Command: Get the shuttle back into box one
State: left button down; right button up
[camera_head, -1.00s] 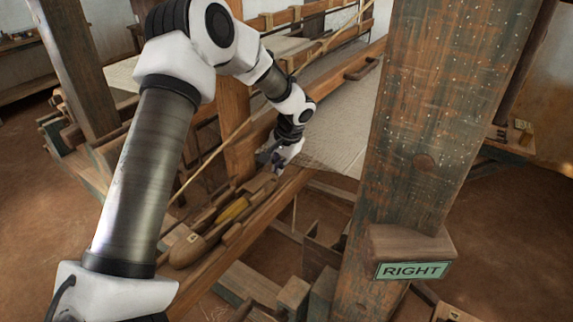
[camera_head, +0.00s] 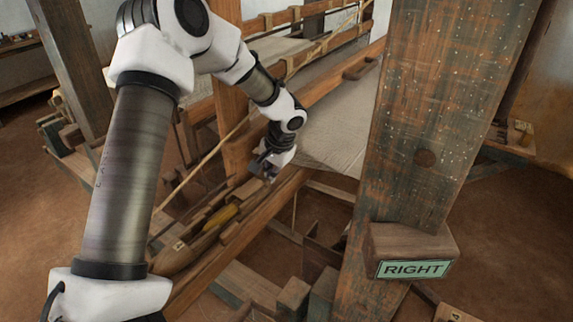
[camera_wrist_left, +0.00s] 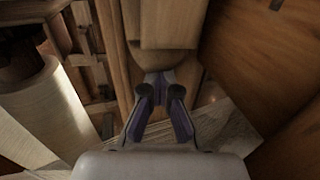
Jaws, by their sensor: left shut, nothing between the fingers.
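The shuttle (camera_head: 176,258) is a brown wooden boat shape with a yellow wound pirn (camera_head: 221,214). It lies lengthwise in the narrow wooden trough along the loom beam (camera_head: 245,232), at lower centre in the head view. My left gripper (camera_head: 265,172) is shut and empty, low over the far end of that trough, beyond the pirn. Whether it touches the shuttle is unclear. In the left wrist view, its fingers (camera_wrist_left: 162,98) point at a wooden block (camera_wrist_left: 168,28). My right gripper is out of view, and no label reading box one is legible.
A thick worn post (camera_head: 425,130) with a RIGHT sign (camera_head: 413,270) stands right of the trough. Pale cloth (camera_head: 335,125) stretches behind the beam. A cloth roll (camera_wrist_left: 42,112) is left of my fingers in the wrist view. Wooden blocks (camera_head: 293,296) sit below the beam.

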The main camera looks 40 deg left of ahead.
aim_at(259, 185)
pick_arm(q)
jog(key=shift+s+d+f, duration=0.1)
jog(key=shift+s, duration=0.45)
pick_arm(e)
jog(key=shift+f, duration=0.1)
pick_arm(q)
jog(key=shift+s+d+b, duration=0.15)
jog(key=shift+s+b, duration=0.3)
jog(key=shift+s, duration=0.55)
jog(key=shift+s+d+b, duration=0.1)
jog(key=shift+s+b, duration=0.35)
jog(key=shift+s, duration=0.55)
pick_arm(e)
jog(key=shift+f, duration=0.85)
pick_arm(q)
jog(key=shift+s, duration=0.25)
